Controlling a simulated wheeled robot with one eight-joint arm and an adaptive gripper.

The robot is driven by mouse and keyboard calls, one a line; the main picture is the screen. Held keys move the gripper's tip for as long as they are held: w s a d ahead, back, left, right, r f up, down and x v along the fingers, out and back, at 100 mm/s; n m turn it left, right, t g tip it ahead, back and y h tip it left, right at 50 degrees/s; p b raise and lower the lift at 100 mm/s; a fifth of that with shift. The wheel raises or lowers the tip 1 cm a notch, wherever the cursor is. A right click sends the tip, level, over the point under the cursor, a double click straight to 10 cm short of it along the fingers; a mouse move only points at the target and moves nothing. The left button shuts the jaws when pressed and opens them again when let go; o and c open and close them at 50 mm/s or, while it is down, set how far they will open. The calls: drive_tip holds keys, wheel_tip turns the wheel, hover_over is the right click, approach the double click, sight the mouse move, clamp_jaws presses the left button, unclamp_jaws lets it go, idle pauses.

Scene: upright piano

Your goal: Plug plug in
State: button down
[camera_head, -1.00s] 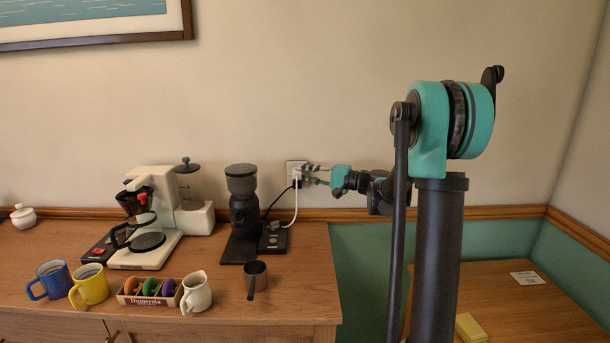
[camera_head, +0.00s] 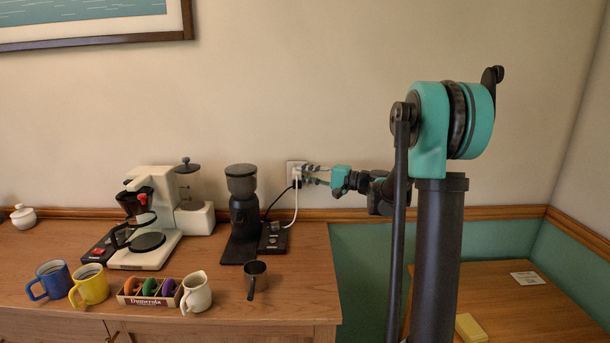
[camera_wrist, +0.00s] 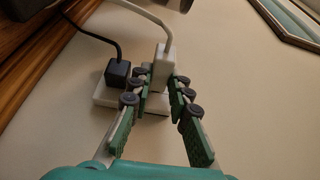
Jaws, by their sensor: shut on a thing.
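A white plug (camera_wrist: 163,68) with a white cord stands at the white wall outlet (camera_wrist: 104,97) in the wrist view. The fingers of my gripper (camera_wrist: 165,92) are closed around it, one on each side. A black plug (camera_wrist: 118,72) with a black cord sits in the outlet beside it. In the head view the outlet (camera_head: 292,168) is on the wall behind the counter, with my gripper (camera_head: 304,175) right at it. The white cord (camera_head: 296,205) hangs down from there. The plug's prongs are hidden, so I cannot tell how deep it sits.
A black coffee grinder (camera_head: 242,205) stands on the wooden counter (camera_head: 215,300) left of the outlet. A white coffee maker (camera_head: 158,195), a blue mug (camera_head: 51,279), a yellow mug (camera_head: 90,284) and a white pitcher (camera_head: 196,292) stand further left. A wooden rail (camera_head: 350,214) runs below the outlet.

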drive_tip(key=shift+w, duration=0.4)
idle(0.4)
drive_tip(key=c, duration=1.3)
unclamp_jaws()
drive_tip(key=shift+c, duration=0.2)
drive_tip(key=v, duration=1.2)
drive_tip(key=shift+s+f, duration=0.1)
drive_tip(key=shift+f, duration=0.05)
